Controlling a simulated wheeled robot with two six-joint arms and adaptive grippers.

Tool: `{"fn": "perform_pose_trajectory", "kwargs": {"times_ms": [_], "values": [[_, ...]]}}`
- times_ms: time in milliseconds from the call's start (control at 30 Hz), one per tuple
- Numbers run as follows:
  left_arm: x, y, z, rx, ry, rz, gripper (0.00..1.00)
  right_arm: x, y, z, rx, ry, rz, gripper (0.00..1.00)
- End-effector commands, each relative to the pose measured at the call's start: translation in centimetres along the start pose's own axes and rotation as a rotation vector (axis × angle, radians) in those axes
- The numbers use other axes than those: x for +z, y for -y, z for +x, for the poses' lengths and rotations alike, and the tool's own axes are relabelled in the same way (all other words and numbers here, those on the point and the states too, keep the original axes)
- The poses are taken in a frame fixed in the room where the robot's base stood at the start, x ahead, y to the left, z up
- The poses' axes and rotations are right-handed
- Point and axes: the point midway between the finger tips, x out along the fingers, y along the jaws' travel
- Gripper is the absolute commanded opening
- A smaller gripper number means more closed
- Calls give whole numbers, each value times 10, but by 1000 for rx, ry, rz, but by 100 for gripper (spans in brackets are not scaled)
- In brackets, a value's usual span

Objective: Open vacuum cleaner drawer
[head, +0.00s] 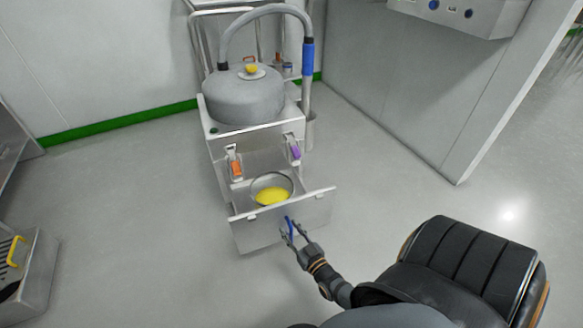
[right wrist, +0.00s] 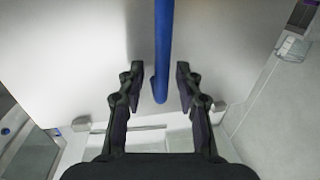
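The vacuum cleaner (head: 245,97) is a grey round-topped unit on a white cabinet. Its drawer (head: 300,213) stands pulled out at the bottom front, with a round metal bowl (head: 285,181) holding something yellow inside. A blue bar handle (head: 290,226) is on the drawer front; it also shows in the right wrist view (right wrist: 163,40). My right gripper (head: 292,233) is at this handle. In the right wrist view, its open fingers (right wrist: 160,84) stand on either side of the handle's end, with gaps on both sides. My left gripper is not in view.
An orange latch (head: 236,167) and a purple latch (head: 295,151) sit above the drawer. A metal box with a yellow handle (head: 17,251) stands at the lower left. A white wall panel (head: 432,110) is at the right. The floor before the drawer's left side is clear.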

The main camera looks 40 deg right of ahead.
Motion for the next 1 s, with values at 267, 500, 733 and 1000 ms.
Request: {"fn": "perform_pose_trajectory", "kwargs": {"times_ms": [267,500,733,1000], "values": [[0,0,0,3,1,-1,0,2,0,-45,0,6,0,35],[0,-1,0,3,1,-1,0,1,0,-99,1,3,0,35],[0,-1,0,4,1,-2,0,0,-1,-120,1,1,0,35],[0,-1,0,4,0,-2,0,0,-1,-120,1,0,0,35]]}}
